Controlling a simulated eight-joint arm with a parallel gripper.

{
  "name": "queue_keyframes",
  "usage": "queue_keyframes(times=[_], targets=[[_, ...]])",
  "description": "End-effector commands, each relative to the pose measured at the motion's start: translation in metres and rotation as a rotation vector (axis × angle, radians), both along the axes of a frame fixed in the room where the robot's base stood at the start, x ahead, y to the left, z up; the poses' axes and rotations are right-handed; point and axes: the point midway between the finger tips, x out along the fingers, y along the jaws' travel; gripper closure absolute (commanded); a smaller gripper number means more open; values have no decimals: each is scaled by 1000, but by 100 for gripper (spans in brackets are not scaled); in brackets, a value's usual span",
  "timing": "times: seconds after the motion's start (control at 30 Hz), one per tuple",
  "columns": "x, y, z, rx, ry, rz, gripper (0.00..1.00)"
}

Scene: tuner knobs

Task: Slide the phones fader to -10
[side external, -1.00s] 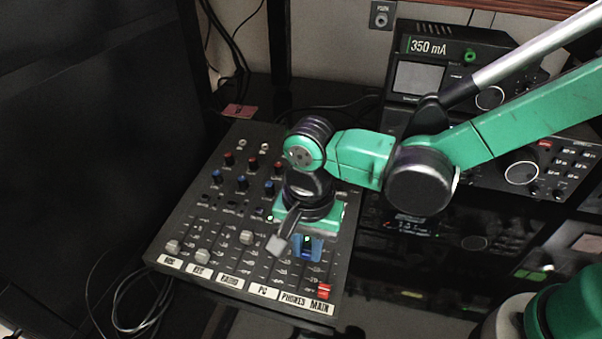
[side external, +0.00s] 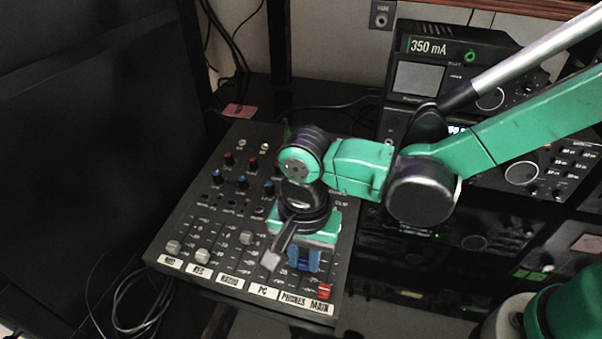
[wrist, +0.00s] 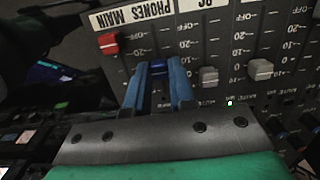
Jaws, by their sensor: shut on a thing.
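The phones fader, with a blue cap (wrist: 160,68), sits in the slot beside the red main fader (wrist: 108,42). My gripper (wrist: 160,78) has its two blue fingers on either side of this cap and is shut on it. In the side external view, my gripper (side external: 304,258) reaches down over the lower part of the mixer (side external: 190,225), above the PHONES label (side external: 292,299). The fingers and wrist hide the phones cap there. In the wrist view, the fingers cover part of the phones scale, so the exact mark beside the cap cannot be read.
The red main fader also shows in the side external view (side external: 324,290), close to my gripper. Grey faders (wrist: 208,75) (wrist: 260,68) stand on the other side in the wrist view. Rack equipment (side external: 460,75) stands behind and right of the mixer.

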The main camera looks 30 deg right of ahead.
Motion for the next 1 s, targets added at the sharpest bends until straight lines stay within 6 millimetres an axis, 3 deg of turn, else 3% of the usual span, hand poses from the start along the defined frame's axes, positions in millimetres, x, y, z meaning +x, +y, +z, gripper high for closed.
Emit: queue_keyframes(times=[0.03,0.07,0.17,0.53,1.0], targets=[[0,0,0,0,1,0,100],[0,0,0,0,1,0,75],[0,0,0,0,1,0,49],[0,0,5,1,1,-1,49],[0,0,55,0,1,-1,49]])
